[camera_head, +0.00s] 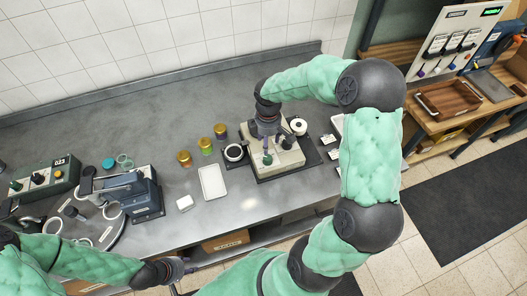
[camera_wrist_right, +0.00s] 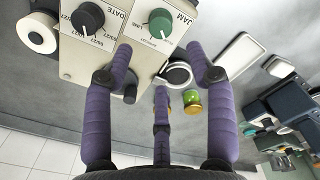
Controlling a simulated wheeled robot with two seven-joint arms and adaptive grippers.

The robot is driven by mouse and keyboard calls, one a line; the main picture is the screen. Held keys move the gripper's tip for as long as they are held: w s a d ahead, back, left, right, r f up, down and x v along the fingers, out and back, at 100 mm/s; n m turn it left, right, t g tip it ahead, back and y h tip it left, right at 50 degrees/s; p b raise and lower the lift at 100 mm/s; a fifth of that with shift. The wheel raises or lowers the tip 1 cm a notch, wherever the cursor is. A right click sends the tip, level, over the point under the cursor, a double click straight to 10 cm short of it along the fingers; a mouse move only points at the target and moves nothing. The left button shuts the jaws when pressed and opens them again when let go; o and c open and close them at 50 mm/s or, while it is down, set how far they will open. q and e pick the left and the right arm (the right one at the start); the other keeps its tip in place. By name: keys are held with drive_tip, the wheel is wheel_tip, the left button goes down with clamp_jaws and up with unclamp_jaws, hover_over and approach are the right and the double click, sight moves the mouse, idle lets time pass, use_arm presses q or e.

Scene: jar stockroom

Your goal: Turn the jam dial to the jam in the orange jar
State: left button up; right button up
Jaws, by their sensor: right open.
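The jam dial (camera_wrist_right: 160,23) is a green knob with a white pointer on a white plate marked JAM, on the cream machine (camera_wrist_right: 135,60). In the head view the green jam dial (camera_head: 267,160) sits on the machine's front. My right gripper (camera_wrist_right: 160,62) is open, its purple fingers apart below the dial in the wrist view, with nothing between them. Three gold-lidded jars stand left of the machine: an orange one (camera_head: 184,159), a green one (camera_head: 205,147) and a reddish one (camera_head: 221,132). My left gripper (camera_head: 178,268) is low at the counter's front; its opening is unclear.
A dark DATE dial (camera_wrist_right: 88,18) sits beside the jam dial. A white roll (camera_head: 298,126) is at the machine's right. A white tray (camera_head: 213,182) and a small white block (camera_head: 185,203) lie on the counter. A blue-grey device (camera_head: 130,190) stands further left.

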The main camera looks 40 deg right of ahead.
sight(268, 157)
wheel_tip(268, 157, down, 10)
drive_tip(key=shift+s+r+b, duration=0.1)
drive_tip(key=shift+b, duration=0.4)
clamp_jaws()
